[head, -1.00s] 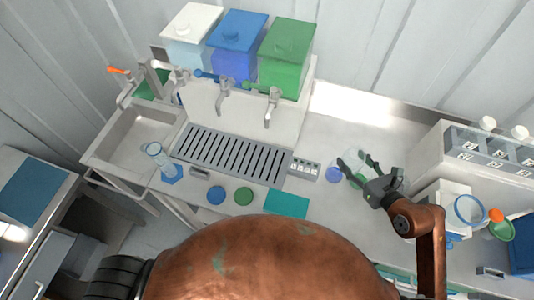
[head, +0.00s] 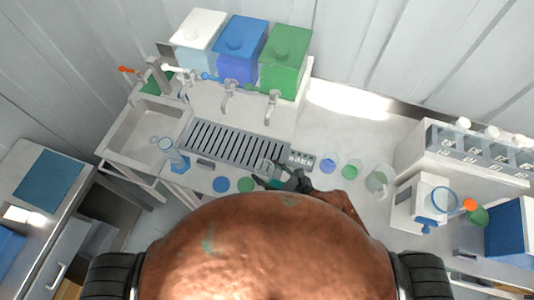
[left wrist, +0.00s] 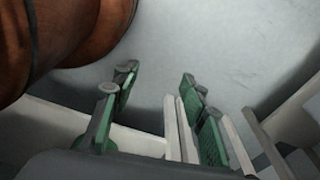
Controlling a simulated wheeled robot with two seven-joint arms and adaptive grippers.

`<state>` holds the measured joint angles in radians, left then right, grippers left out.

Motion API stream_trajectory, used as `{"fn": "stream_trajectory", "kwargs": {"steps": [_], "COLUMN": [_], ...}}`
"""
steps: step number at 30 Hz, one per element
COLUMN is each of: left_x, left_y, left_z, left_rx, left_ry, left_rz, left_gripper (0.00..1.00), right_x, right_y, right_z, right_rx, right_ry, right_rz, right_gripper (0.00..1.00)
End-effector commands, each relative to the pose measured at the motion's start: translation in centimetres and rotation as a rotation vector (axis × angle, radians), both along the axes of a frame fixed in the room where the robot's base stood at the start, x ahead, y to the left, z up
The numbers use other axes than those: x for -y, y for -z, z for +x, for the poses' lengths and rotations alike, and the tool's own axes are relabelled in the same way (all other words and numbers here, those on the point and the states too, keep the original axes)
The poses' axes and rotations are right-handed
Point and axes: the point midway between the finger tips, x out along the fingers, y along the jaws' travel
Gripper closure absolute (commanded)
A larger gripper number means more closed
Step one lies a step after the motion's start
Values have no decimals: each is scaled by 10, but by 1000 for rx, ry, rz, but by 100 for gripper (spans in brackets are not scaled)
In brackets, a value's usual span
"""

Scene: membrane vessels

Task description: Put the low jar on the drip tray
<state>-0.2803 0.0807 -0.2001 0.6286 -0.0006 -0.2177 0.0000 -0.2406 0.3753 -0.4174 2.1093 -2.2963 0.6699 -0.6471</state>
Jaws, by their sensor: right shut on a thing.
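The drip tray (head: 205,137) is the slotted grey grating on the counter below the taps in the head view. My right gripper (head: 268,174) is at the tray's near right edge, its fingers shut on a small clear vessel (head: 268,166), which looks like the low jar. The fingers and arm partly hide it, and I cannot tell whether it touches the tray. My left gripper (left wrist: 158,108) shows only in the left wrist view, with its green-padded fingers apart and nothing seen between them.
Clear vessels with a blue base (head: 328,165) and a green base (head: 350,170), and a larger clear one (head: 377,181), stand right of the tray. A blue disc (head: 221,184) and green disc (head: 246,185) lie in front.

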Motion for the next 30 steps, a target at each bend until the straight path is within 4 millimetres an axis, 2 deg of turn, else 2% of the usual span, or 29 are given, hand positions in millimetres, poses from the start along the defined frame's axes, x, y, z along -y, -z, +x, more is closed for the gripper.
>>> {"fn": "stream_trajectory", "kwargs": {"steps": [8, 12, 15, 18, 23, 26, 30], "left_x": [-2, -2, -1, -1, 1, 1, 1], "left_y": [3, 6, 12, 17, 20, 22, 28], "left_z": [-41, -43, -37, -27, -13, -13, -19], "left_rx": [-51, -53, -46, -33, -15, -15, -22], "left_ry": [-11, -11, -10, -7, -4, -4, -5], "left_rz": [3, 3, 2, 1, 0, -1, -1], "left_gripper": [60, 60, 60, 60, 60, 60, 60], "right_x": [2, 5, 5, 6, 7, 7, 7], "right_y": [27, 42, 65, 80, 91, 97, 118], "right_z": [59, 91, 105, 118, 129, 133, 134], "right_rx": [2, 0, -3, -2, 0, 0, -6], "right_ry": [-1, 1, 1, 1, 0, 0, 1], "right_rz": [-2, -1, 0, 0, 1, 1, 2], "right_gripper": [81, 81, 81, 81, 81, 81, 81]}}
